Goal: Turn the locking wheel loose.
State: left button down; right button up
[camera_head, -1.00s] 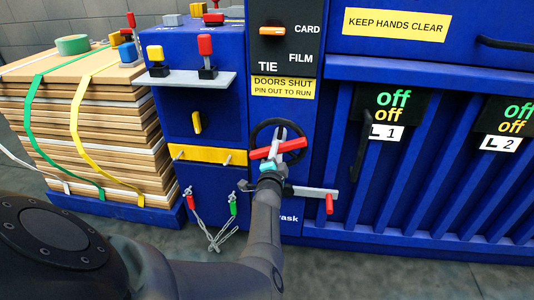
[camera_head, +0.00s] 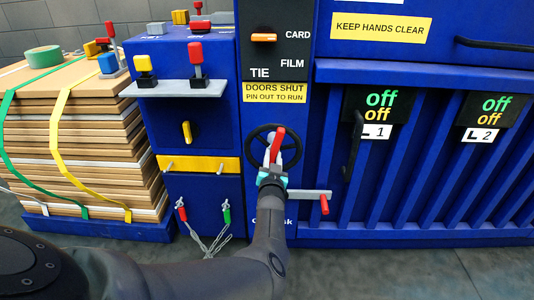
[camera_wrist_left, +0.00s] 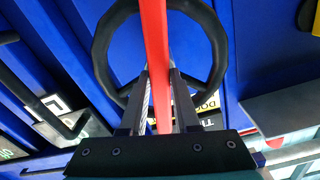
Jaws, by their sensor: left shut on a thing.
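The locking wheel (camera_head: 257,146) is a black ring with a red bar (camera_head: 278,143) across it, on the front of the blue machine below the yellow "DOORS SHUT" label. The bar stands near upright, leaning a little right at its top, in the head view. My left gripper (camera_head: 273,165) reaches the wheel from below and is shut on the red bar. In the left wrist view the gripper's two fingers (camera_wrist_left: 160,105) lie on either side of the red bar (camera_wrist_left: 155,40), with the black ring (camera_wrist_left: 103,45) behind. My right gripper is not in view.
Pins with red (camera_head: 182,214) and green (camera_head: 227,217) grips hang on cords to the left. A grey shelf (camera_head: 180,89) juts out above. Strapped cardboard (camera_head: 90,160) stands at left.

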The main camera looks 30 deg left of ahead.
pick_arm(q)
jog(key=shift+n, duration=0.9)
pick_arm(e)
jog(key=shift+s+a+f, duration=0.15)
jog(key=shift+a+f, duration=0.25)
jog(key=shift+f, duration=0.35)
pick_arm(q)
jog(key=c, duration=0.6)
grip_release()
jog(key=shift+c, duration=0.2)
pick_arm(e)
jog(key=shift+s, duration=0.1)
